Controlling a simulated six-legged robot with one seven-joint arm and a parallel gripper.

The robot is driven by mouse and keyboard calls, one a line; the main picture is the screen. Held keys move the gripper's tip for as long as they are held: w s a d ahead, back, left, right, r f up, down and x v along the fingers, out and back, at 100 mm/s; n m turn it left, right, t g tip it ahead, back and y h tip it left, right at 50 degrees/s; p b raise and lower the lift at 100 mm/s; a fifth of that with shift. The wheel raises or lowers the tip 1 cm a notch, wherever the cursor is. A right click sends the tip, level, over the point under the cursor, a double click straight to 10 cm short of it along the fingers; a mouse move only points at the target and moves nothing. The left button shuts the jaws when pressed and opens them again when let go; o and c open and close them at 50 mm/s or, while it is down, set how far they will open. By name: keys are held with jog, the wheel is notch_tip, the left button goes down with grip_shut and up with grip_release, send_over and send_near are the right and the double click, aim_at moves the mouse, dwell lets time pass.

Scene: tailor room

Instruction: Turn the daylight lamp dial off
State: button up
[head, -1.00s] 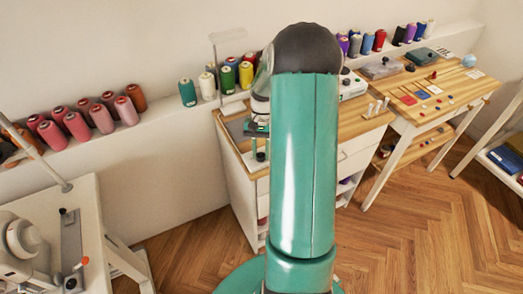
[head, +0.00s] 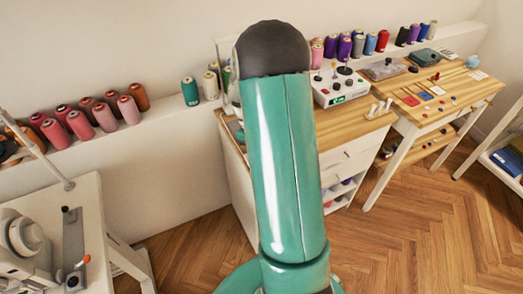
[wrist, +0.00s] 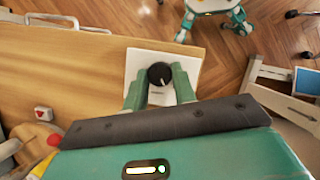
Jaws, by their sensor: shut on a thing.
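The daylight lamp dial (wrist: 159,74) is a round black knob with a pale pointer mark. It sits on a white base plate (wrist: 134,62) near the edge of a wooden top in the wrist view. My gripper (wrist: 160,84) has its two green fingers on either side of the knob and is shut on it. In the head view my arm hides the gripper and the dial.
The wooden bench top (head: 350,133) carries a white control box (head: 340,88) with several knobs. Thread spools, such as a green one (head: 190,91), line the wall ledge. A sewing machine (head: 25,240) stands at the left. Wooden floor (head: 400,240) is open in front.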

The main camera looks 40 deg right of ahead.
jog(key=shift+a+n+t+h, duration=0.15)
jog(key=shift+n+h, duration=0.25)
jog(key=shift+n, duration=0.7)
jog(key=shift+n+t+h, duration=0.15)
jog(key=shift+n+h, duration=0.25)
jog(key=shift+n, duration=0.7)
jog(key=o, duration=1)
jog(key=shift+r, duration=0.1)
jog(key=v, duration=1.3)
jog(key=shift+r, duration=0.3)
jog(key=shift+w+a, duration=0.15)
